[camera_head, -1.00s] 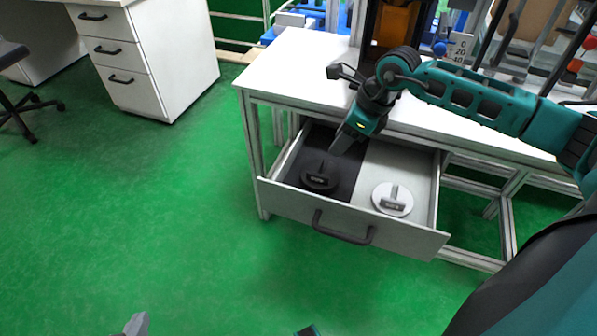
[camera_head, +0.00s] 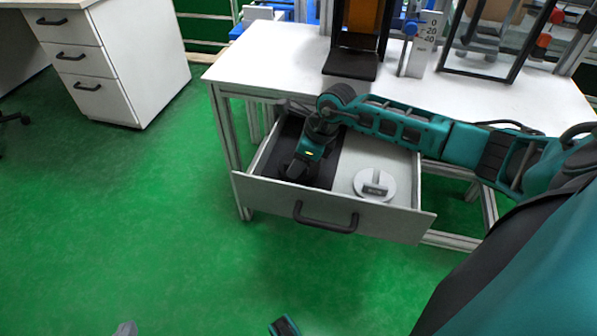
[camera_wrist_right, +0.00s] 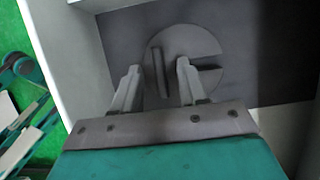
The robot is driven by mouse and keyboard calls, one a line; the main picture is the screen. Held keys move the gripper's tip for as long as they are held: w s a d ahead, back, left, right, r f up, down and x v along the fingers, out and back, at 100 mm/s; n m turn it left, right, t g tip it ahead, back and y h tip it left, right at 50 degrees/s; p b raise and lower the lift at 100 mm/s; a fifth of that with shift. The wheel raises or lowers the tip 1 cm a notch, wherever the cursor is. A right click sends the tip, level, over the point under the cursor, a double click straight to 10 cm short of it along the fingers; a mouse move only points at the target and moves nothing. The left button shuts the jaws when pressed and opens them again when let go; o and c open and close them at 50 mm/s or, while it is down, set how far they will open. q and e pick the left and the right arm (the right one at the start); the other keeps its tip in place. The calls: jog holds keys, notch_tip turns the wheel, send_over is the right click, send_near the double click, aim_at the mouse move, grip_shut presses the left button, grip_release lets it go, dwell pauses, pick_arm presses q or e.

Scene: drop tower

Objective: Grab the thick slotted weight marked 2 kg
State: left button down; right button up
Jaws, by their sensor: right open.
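My right gripper (camera_head: 294,174) is inside the open drawer, over its dark left half, and covers the dark slotted weight in the head view. In the right wrist view this weight (camera_wrist_right: 200,43) is a round disc with a slot and a raised upright grip plate (camera_wrist_right: 160,72). The open fingers of my right gripper (camera_wrist_right: 158,68) stand either side of the plate, with gaps showing. A white slotted weight (camera_head: 367,178) lies in the drawer's light right half. No weight marking is readable.
The drawer (camera_head: 390,222) is pulled out under a white table (camera_head: 285,62), its walls close around my right gripper. A tower with a dark base plate (camera_head: 350,65) stands on the table. A white cabinet (camera_head: 120,60) is at the left. Green floor is clear in front.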

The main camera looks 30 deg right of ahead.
grip_shut()
dwell(0.3)
dwell(1.1)
jog(key=shift+w+r, duration=0.25)
jog(key=shift+r, duration=0.1)
